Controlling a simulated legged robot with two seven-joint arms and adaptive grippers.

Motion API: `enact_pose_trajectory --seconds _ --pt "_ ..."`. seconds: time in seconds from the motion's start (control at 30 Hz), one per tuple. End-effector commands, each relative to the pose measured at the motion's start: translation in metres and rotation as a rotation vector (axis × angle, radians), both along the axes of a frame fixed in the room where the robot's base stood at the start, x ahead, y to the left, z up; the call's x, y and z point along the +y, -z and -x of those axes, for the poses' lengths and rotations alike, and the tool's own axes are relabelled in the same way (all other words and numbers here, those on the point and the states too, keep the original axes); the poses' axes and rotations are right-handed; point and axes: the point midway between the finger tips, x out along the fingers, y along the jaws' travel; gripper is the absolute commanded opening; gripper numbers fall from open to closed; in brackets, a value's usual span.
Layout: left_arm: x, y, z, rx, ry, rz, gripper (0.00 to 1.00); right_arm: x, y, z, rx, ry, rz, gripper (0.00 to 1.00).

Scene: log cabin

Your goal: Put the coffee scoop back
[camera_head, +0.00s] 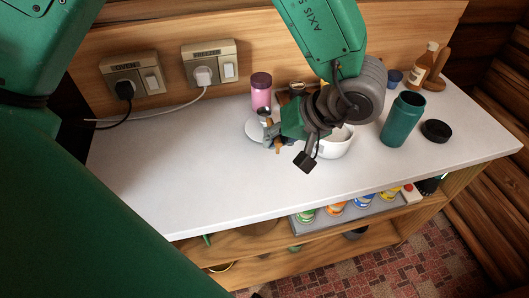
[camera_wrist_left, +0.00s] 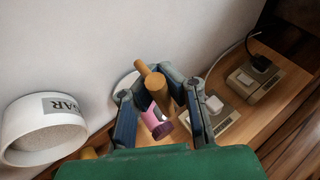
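My left gripper (camera_head: 288,150) is low over the counter, and its fingers look spread. In the left wrist view the gripper (camera_wrist_left: 158,100) has a small wooden piece (camera_wrist_left: 154,82) between its fingers, with gaps beside it; I cannot tell whether they touch it. It may be the handle of the coffee scoop; no scoop bowl shows clearly. A bit of wood (camera_head: 277,149) also shows by the fingers in the head view. A teal canister (camera_head: 401,121) stands open to the right, with a black lid (camera_head: 435,130) beside it. My right gripper is not in view.
A white sugar bowl (camera_wrist_left: 42,131), also in the head view (camera_head: 335,145), is close beside the gripper. A pink jar (camera_head: 261,92) and a white disc (camera_head: 253,130) are behind. A bottle (camera_head: 421,66) is at back right. The left of the white counter (camera_head: 180,165) is clear.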

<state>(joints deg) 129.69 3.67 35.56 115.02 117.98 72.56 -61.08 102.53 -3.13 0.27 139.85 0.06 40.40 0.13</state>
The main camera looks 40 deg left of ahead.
Motion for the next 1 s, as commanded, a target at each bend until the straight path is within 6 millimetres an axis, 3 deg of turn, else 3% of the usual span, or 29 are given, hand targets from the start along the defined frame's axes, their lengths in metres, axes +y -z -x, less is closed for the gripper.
enact_pose_trajectory --seconds 0.2,0.37,0.6,0.97,1.0 --pt "0.002 0.041 0.000 0.001 -0.001 0.000 0.00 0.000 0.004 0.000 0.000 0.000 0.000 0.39" --pt "0.002 0.051 0.001 -0.001 -0.003 0.000 0.00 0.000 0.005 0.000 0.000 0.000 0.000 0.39" --pt "0.002 0.083 0.000 0.000 -0.001 -0.001 0.00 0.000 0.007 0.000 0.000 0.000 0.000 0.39" --pt "0.001 0.087 0.001 -0.001 -0.003 0.002 0.00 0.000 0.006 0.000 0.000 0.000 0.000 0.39" --pt "0.001 0.088 0.000 -0.001 -0.003 0.002 0.05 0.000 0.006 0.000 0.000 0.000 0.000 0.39"
